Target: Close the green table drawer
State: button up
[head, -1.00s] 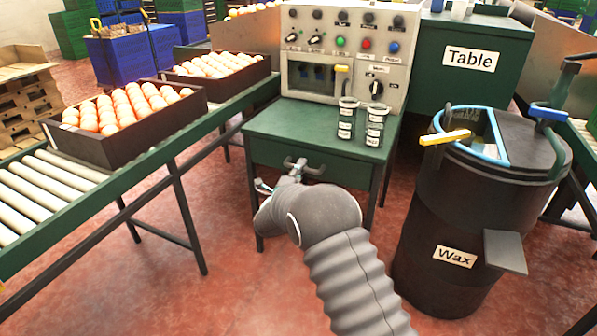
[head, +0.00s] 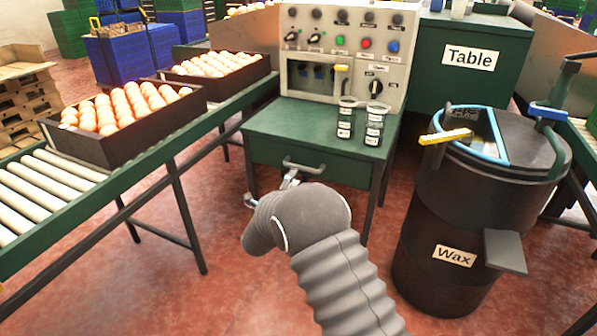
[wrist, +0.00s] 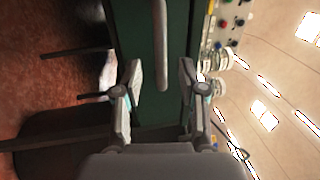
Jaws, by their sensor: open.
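The green table (head: 320,120) stands at the centre of the head view. Its green drawer (head: 268,155) is in the front and looks about flush with the table, though any small gap cannot be told. The grey bar handle (head: 303,166) sits on the drawer front. In the wrist view the handle (wrist: 160,45) appears between the lines of my fingers. My gripper (wrist: 160,80) is open and empty, facing the drawer front (wrist: 150,105). In the head view my gripper (head: 271,190) is just in front of and below the handle, partly hidden by my arm.
Two glass jars (head: 346,122) and a control panel (head: 345,45) stand on the table. A black wax barrel (head: 450,220) is close on the right. The red floor in front is open.

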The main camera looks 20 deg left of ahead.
jog(key=shift+v, duration=2.8)
